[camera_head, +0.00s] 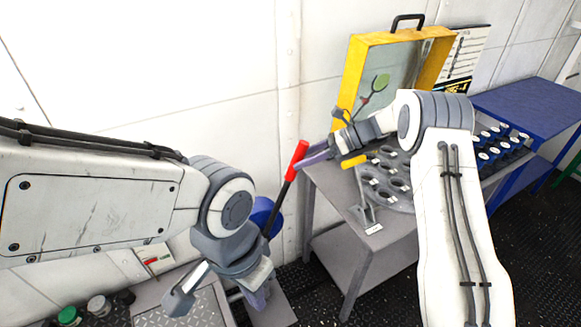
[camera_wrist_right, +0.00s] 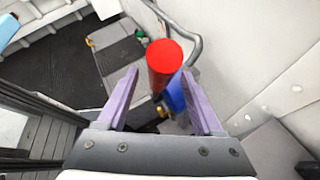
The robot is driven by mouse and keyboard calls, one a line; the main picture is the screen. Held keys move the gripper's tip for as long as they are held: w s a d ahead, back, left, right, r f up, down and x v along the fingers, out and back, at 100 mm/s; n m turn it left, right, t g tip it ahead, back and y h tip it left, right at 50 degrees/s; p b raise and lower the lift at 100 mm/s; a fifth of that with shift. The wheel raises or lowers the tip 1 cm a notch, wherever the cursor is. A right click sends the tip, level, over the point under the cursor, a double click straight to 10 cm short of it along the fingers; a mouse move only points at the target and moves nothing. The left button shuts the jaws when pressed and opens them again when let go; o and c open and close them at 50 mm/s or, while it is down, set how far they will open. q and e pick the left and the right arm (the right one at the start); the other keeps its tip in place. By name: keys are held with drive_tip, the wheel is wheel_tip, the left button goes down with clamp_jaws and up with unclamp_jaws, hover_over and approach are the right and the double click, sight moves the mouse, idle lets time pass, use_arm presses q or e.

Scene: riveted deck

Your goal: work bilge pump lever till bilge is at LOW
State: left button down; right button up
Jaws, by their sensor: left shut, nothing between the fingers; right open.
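The lever (camera_head: 295,163) is a black rod with a red grip, standing tilted beside the wall in the head view. Its lower end is hidden behind my left wrist. A blue round part (camera_head: 263,213) sits near the rod. My right gripper (camera_head: 312,156) is open at the red grip. In the right wrist view the red grip (camera_wrist_right: 164,62) shows between the purple fingers, toward their tips; contact cannot be told. My left gripper (camera_head: 259,297) is shut and empty, low in front of the lever. A small pale panel with a red mark (camera_head: 152,261) is unreadable.
A grey table (camera_head: 337,190) carries a round plate with several holes, a yellow handle (camera_head: 354,161) and a yellow-framed case (camera_head: 353,75). A blue table (camera_head: 530,104) stands behind right. Green and white caps (camera_head: 69,316) lie low left. The white wall is close behind the lever.

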drive_tip(key=shift+b+v, duration=0.35)
drive_tip(key=shift+v, duration=2.25)
drive_tip(key=shift+s, duration=0.1)
